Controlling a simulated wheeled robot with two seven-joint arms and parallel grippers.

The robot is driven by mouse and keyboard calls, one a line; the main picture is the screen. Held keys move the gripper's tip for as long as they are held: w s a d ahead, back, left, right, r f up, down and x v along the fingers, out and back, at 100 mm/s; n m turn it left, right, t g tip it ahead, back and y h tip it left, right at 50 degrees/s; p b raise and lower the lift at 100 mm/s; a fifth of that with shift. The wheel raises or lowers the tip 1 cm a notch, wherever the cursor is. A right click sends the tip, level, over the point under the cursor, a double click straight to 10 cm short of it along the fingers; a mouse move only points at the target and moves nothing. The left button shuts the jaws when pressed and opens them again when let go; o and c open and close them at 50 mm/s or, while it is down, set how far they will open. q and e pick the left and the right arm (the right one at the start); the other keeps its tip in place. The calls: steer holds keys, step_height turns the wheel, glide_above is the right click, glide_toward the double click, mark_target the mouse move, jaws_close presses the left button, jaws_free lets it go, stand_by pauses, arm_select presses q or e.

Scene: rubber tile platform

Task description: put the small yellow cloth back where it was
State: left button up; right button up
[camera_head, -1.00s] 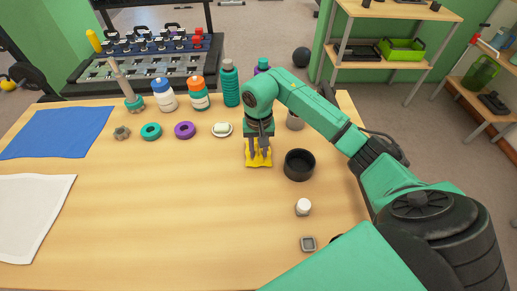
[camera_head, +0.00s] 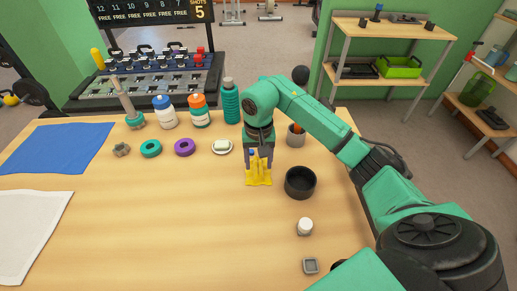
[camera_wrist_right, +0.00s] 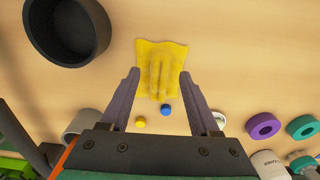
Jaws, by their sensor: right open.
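The small yellow cloth (camera_head: 259,175) lies on the wooden table, left of the black bowl, with ridged folds along its middle. It also shows in the right wrist view (camera_wrist_right: 173,52), flat at its edges. My right gripper (camera_head: 258,163) points down at the cloth. In the right wrist view its fingers (camera_wrist_right: 159,74) are apart, one on each side of the folds, with no cloth pinched between them. I cannot tell whether the fingertips touch the cloth. My left gripper is not in view.
The black bowl (camera_head: 300,182) stands close on the right, with a white-capped jar (camera_head: 305,227) in front. A soap dish (camera_head: 222,147), rings and bottles line the back. A blue cloth (camera_head: 58,148) and white cloth (camera_head: 32,235) lie left. The table's middle is clear.

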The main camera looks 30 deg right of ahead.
mark_target(258, 170)
step_height(258, 170, up, 9)
stand_by(0.5)
